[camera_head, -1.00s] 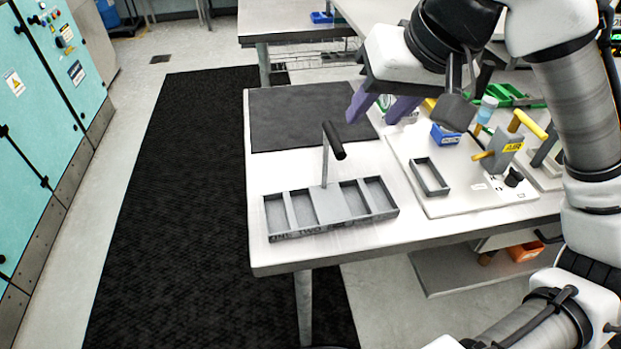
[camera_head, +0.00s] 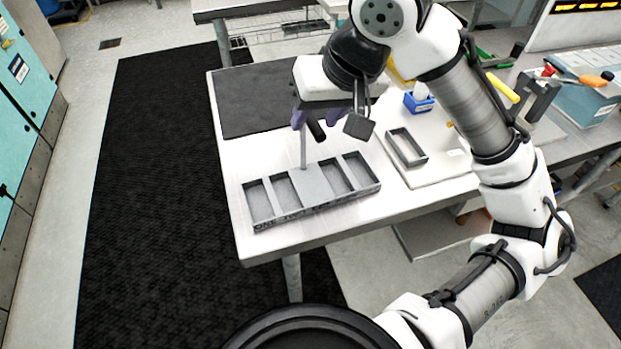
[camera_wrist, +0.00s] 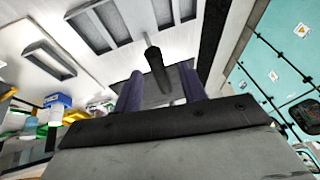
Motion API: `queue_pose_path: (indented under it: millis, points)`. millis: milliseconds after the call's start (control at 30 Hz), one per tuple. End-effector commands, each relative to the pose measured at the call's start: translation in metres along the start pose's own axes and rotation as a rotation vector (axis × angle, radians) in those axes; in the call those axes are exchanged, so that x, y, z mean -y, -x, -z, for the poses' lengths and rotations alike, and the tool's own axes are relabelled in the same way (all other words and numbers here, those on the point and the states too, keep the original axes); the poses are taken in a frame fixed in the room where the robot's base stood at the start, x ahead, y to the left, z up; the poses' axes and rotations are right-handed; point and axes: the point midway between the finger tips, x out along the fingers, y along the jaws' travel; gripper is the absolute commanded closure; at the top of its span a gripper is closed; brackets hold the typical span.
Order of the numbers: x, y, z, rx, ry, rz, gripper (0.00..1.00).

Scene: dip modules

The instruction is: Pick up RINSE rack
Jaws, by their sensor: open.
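A grey rack (camera_head: 283,206) with several open compartments stands on the white table near its front edge. Lettering on its front wall seems to start with ONE TWO; I cannot read RINSE on it. A thin post rises from its middle to a black grip (camera_head: 316,130). My gripper (camera_head: 316,117) is open, its purple fingers at the height of the grip. In the wrist view the black grip (camera_wrist: 157,72) appears between the two fingers (camera_wrist: 161,88), with no finger visibly closed on it. The rack also shows in the wrist view (camera_wrist: 118,40).
A small grey frame-like tray (camera_head: 407,148) lies on a white board right of the rack. A blue bin (camera_head: 419,103) stands behind it. A dark mat (camera_head: 262,98) covers the table's back left. The white tabletop left of the rack is clear.

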Motion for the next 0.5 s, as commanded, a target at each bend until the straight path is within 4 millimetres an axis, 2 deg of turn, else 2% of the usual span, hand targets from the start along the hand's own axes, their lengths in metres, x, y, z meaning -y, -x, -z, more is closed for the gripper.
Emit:
queue_pose_path:
  millis: [300,500]
  points:
    - [-0.001,-0.042,0.000,0.002,-0.001,0.002,0.59]
    - [-0.001,-0.047,0.000,0.000,0.000,0.001,0.59]
